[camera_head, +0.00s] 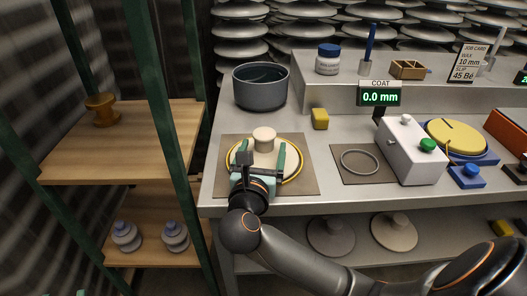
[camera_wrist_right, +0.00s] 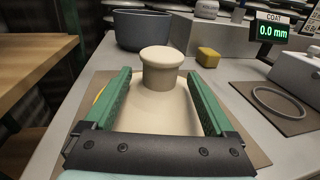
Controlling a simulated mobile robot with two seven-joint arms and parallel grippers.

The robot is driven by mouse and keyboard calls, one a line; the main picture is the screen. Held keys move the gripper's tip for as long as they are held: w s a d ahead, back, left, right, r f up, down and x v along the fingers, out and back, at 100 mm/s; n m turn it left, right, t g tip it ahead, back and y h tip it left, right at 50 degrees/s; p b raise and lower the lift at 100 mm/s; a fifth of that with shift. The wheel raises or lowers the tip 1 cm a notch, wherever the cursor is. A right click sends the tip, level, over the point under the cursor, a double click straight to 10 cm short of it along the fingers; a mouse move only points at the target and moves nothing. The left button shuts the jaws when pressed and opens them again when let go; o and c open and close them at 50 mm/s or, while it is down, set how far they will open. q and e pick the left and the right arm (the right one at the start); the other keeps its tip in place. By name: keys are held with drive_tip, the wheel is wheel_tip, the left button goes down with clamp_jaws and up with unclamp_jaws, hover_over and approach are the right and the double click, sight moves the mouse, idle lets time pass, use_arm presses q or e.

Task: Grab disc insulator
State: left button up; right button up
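The cream disc insulator (camera_head: 264,148) with a knob-like cap lies on a brown mat (camera_head: 308,186) on the bench, with a yellow ring around its edge. It fills the middle of the right wrist view (camera_wrist_right: 160,100). My right gripper (camera_head: 262,160) is over the disc, its two green fingers wide apart on either side of the cap (camera_wrist_right: 162,68). Gaps show between the fingers and the cap. Whether the fingertips touch the disc's rim I cannot tell. Only small teal bits, perhaps of my left gripper (camera_head: 80,293), show at the bottom left edge.
A grey pot (camera_head: 260,87) and a yellow block (camera_head: 320,118) stand behind the mat. To the right are a grey ring (camera_head: 360,162) on a second mat and a white box (camera_head: 408,152) with a green button. A wooden shelf (camera_head: 130,143) stands at left.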

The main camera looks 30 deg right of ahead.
clamp_jaws()
idle(0.5)
drive_tip(key=shift+r, duration=0.2)
idle(0.3)
